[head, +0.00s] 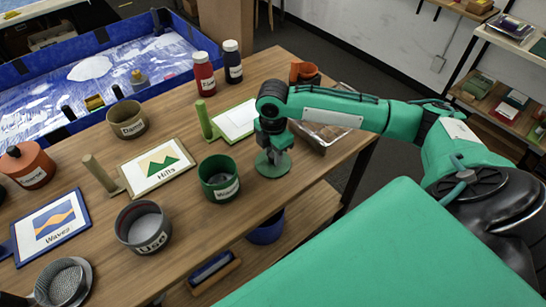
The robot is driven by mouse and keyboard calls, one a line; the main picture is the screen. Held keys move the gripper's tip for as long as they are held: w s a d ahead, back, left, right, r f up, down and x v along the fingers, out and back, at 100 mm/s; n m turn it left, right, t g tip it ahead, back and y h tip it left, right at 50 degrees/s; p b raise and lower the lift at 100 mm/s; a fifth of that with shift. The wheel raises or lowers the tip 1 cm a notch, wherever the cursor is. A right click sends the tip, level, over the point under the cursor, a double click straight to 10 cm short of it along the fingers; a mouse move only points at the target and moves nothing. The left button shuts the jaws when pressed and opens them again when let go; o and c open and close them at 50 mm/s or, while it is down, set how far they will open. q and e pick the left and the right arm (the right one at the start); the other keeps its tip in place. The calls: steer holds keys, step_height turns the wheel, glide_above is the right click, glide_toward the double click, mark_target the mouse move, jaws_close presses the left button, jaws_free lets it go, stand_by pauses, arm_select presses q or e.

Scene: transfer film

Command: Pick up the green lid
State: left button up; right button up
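The green lid (273,168) is a round flat disc near the right edge of the wooden table, just right of the open green pot (219,183). My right gripper (270,150) points down directly over the lid's middle. Its fingertips reach the lid's centre and hide any knob there. I cannot tell whether the fingers are closed on it, or whether the lid rests on the table or is slightly raised. My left gripper does not show clearly in the view.
A white card in a green frame (237,120) lies behind the gripper, with a clear box (325,128) to the right. Bottles (204,75) stand further back. Bare table (215,222) lies in front.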

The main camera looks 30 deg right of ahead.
steer(key=c, duration=0.5)
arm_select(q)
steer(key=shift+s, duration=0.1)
arm_select(e)
steer(key=shift+r, duration=0.1)
